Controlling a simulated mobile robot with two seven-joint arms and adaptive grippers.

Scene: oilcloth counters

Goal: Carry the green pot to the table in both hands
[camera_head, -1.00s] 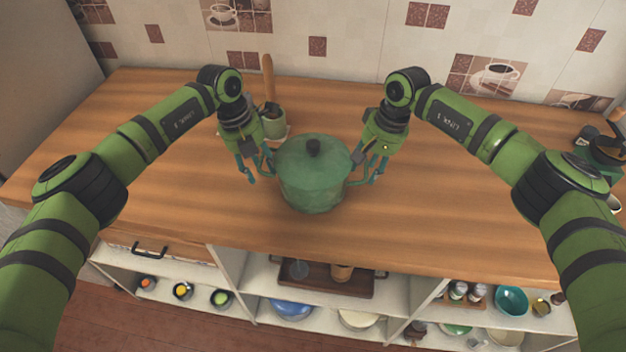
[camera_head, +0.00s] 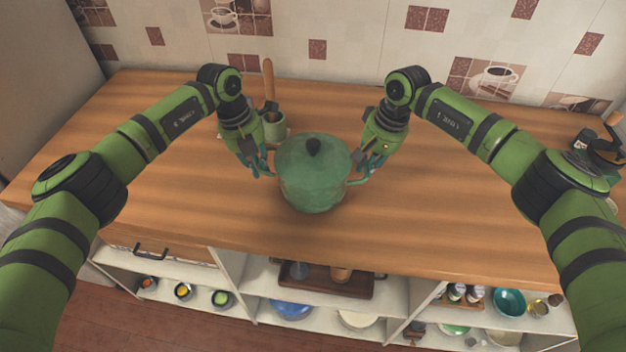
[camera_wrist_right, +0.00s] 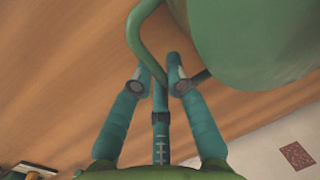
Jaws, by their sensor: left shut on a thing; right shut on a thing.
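The green pot (camera_head: 312,183) stands upright with its lid and dark knob on the wooden counter, in the middle of the head view. It has a loop handle on each side. My left gripper (camera_head: 262,170) is shut on the pot's left handle. My right gripper (camera_head: 366,166) is shut on the right handle. The right wrist view shows the right gripper's fingers (camera_wrist_right: 160,78) around the handle bar (camera_wrist_right: 138,40), with the pot wall (camera_wrist_right: 250,40) beside them. The table is not identifiable in these views.
The wooden counter (camera_head: 450,220) is clear to the left and right of the pot. A dark appliance (camera_head: 606,152) is at the right end. Open shelves (camera_head: 400,297) below hold bowls and jars.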

